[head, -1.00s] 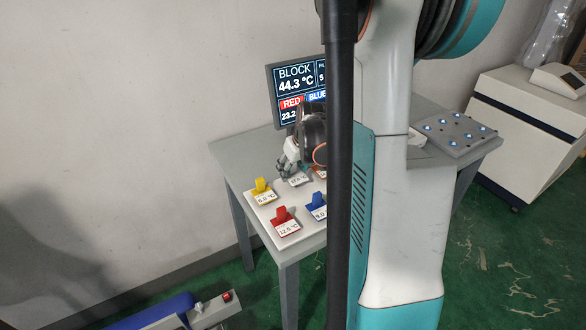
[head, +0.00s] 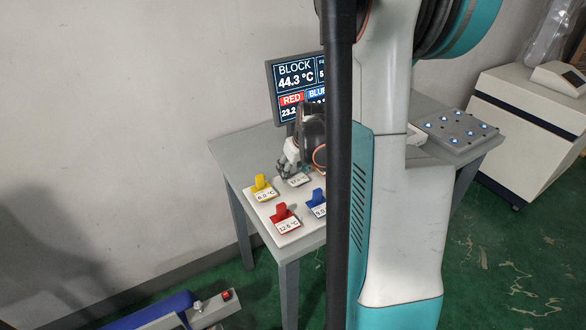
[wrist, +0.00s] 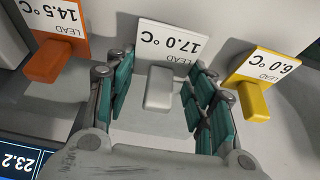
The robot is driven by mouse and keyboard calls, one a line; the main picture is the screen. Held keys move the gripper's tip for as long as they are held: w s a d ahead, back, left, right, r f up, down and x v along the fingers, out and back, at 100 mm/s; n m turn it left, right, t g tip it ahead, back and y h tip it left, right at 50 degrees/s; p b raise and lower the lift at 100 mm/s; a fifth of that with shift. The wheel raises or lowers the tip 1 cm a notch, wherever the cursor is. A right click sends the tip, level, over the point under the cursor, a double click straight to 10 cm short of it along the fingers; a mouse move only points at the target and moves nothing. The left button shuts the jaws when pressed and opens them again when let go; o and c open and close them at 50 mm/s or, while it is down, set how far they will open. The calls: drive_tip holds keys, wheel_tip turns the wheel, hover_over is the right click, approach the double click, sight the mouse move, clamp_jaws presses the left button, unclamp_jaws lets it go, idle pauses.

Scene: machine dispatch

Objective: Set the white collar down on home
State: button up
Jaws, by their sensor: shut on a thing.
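The white collar (wrist: 160,88) is a pale grip block with a tag reading 17.0 °C, in the middle of the wrist view. My gripper (wrist: 157,92) has its teal-padded fingers on either side of it and is shut on it; the exact contact is hard to see. In the head view my gripper (head: 290,170) is low over the back of the white tray (head: 262,212), with the collar's tag (head: 299,180) just below. I cannot tell whether the collar touches the surface. No spot marked home can be read.
An orange-handled piece (wrist: 57,62) and a yellow one (wrist: 252,100) flank the collar. Red (head: 283,214) and blue (head: 318,200) pieces stand nearer the tray's front. A monitor (head: 296,90) stands behind. A grey block with lit spots (head: 456,132) sits at the table's right.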

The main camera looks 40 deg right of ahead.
sight(300, 182)
drive_tip(key=shift+f, duration=0.35)
drive_tip(key=o, duration=1.4)
drive_tip(key=shift+c, duration=0.2)
drive_tip(key=shift+r, duration=0.1)
drive_tip(key=v, duration=1.1)
drive_tip(key=shift+s+r, duration=0.2)
drive_tip(key=shift+r, duration=0.2)
